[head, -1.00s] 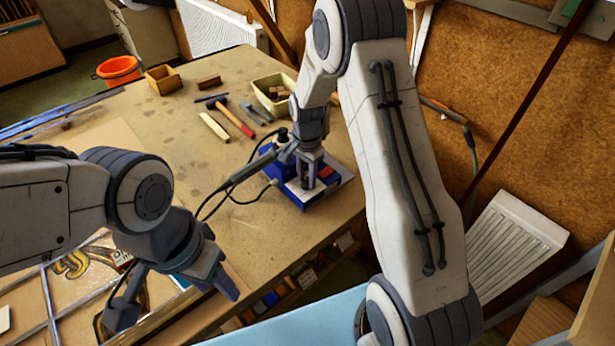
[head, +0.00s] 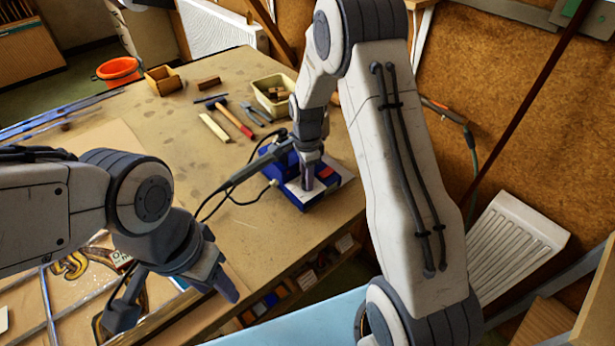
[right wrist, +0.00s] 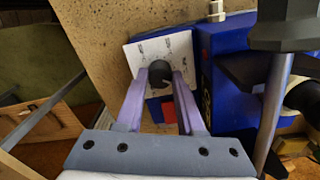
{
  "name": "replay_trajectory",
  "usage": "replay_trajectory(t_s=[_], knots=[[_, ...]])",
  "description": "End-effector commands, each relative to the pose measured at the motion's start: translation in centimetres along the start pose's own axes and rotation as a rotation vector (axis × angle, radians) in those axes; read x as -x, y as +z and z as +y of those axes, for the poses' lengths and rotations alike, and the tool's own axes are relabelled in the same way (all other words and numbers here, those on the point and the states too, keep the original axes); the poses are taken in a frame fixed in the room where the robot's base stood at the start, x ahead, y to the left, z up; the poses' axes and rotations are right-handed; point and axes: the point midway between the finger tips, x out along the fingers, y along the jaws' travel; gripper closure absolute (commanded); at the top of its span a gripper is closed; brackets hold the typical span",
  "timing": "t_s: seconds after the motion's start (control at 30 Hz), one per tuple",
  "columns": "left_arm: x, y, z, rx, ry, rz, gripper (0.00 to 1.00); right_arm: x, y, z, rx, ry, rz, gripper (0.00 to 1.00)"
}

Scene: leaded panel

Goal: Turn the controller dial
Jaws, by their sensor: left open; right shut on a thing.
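The blue controller (head: 312,200) stands near the bench's right edge, with a white face plate and a red part (right wrist: 168,112). In the right wrist view its round black dial (right wrist: 160,75) lies between the fingers of my right gripper (right wrist: 159,78), which is shut on it. The plate's marks are too small to read. In the head view my right gripper (head: 307,178) points down onto the controller and hides the dial. My left gripper (head: 175,300) is open and empty, over the leaded panel (head: 75,285) at the lower left.
A soldering iron (head: 247,170) with a dark cable lies by the controller. A hammer (head: 232,119), pliers (head: 256,114), wood pieces and a cream tray (head: 268,92) lie behind it. An orange bucket (head: 118,71) stands past the bench (head: 150,150). The bench middle is clear.

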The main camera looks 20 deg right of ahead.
Motion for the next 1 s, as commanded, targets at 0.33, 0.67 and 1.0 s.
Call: replay_trajectory(t_s=[0.33, 0.67, 1.0], knots=[[0.0, 0.0, 0.0, 0.000, 0.000, 0.000, 0.50, 0.3, 0.0, -0.4, 0.000, -0.013, 0.000, 0.33], [0.0, 0.0, 0.0, 0.000, 0.000, 0.000, 0.50, 0.2, 0.0, -0.1, 0.001, -0.005, 0.000, 0.33], [-1.4, 0.1, -0.1, -0.001, 0.000, 0.000, 0.50, 5.2, 0.0, -0.3, 0.001, -0.011, 0.000, 0.33]])
